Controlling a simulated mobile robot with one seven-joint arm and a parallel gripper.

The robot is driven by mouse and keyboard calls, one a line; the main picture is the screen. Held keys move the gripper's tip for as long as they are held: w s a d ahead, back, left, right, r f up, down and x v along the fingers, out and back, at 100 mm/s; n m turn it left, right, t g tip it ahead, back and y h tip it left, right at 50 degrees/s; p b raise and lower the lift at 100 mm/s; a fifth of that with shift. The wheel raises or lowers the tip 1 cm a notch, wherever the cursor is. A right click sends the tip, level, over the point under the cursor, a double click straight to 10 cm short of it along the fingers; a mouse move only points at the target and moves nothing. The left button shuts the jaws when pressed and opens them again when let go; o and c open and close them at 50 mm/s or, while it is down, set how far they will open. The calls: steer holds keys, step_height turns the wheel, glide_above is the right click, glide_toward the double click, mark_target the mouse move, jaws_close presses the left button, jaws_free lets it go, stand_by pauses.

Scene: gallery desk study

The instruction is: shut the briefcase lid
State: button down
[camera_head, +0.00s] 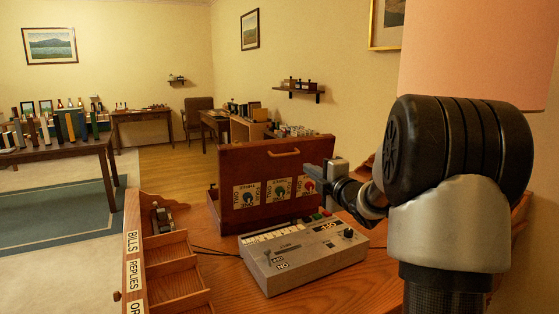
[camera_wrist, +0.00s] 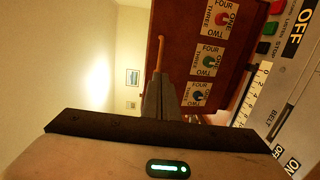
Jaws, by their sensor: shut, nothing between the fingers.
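The briefcase is dark reddish-brown, and its lid (camera_head: 284,170) stands open, roughly upright, at the back of the desk. A tan handle (camera_head: 284,153) is on the lid near its top edge, and three dial panels sit in a row below it. In the wrist view, the lid (camera_wrist: 190,22) fills the upper middle, with the handle (camera_wrist: 160,52) at its left edge. My gripper (camera_head: 318,172) is at the lid's right end in the head view. Its fingers (camera_wrist: 166,82) are shut and empty, pointing along the lid close to the handle. I cannot tell whether they touch the lid.
A grey control box (camera_head: 305,258) with switches stands on the desk right in front of the briefcase. A wooden tray (camera_head: 170,250) with labelled compartments is at the left. A pinkish lampshade-like shape (camera_head: 475,50) hangs above my arm.

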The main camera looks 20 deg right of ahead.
mark_target(286, 155)
steer(key=w+a, duration=0.1)
steer(key=w, duration=1.2)
steer(key=shift+w+a+f, duration=0.15)
steer(key=shift+a, duration=0.15)
